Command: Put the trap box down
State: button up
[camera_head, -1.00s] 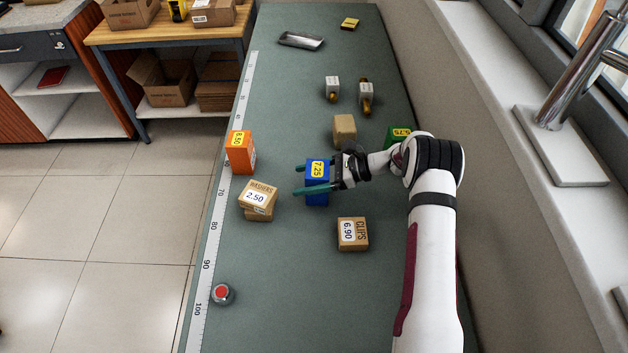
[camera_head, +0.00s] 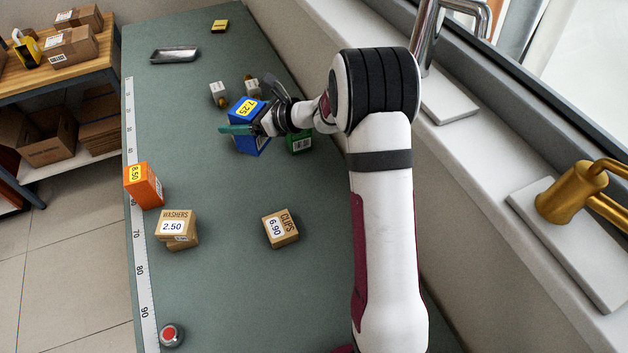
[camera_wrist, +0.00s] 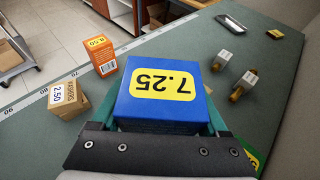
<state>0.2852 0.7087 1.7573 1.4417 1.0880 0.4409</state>
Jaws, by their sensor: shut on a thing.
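My gripper (camera_head: 244,130) is shut on a blue box (camera_head: 247,112) with a yellow 7.25 label. No name shows on the box, so I cannot read whether it is the trap box. In the head view it appears raised and tilted over the far half of the bench, overlapping the view of a green box (camera_head: 300,143). In the wrist view the blue box (camera_wrist: 166,92) fills the middle between the teal fingers, its label face upside down. Its underside and the bench just beneath it are hidden.
An orange 8.50 box (camera_head: 143,186), stacked washers boxes (camera_head: 177,229) and a clips box (camera_head: 280,228) stand on the green bench (camera_head: 225,300). Two small fittings (camera_head: 218,93) stand beyond the blue box, with a metal tray (camera_head: 174,55) farther off. The middle of the bench is clear.

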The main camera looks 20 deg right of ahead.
jog(key=s+d+f+m+t+h, duration=0.2)
jog(key=s+d+m+h, duration=0.15)
jog(key=d, duration=0.35)
jog(key=s+d+f+m+t+h, duration=0.2)
jog(key=d+m+h, duration=0.3)
jog(key=d, duration=0.3)
jog(key=shift+h, duration=0.35)
notch_tip(320, 180, down, 10)
jog(key=shift+d+r, duration=0.1)
jog(key=shift+d, duration=0.05)
jog(key=o, duration=1.5)
jog(key=shift+f, duration=0.2)
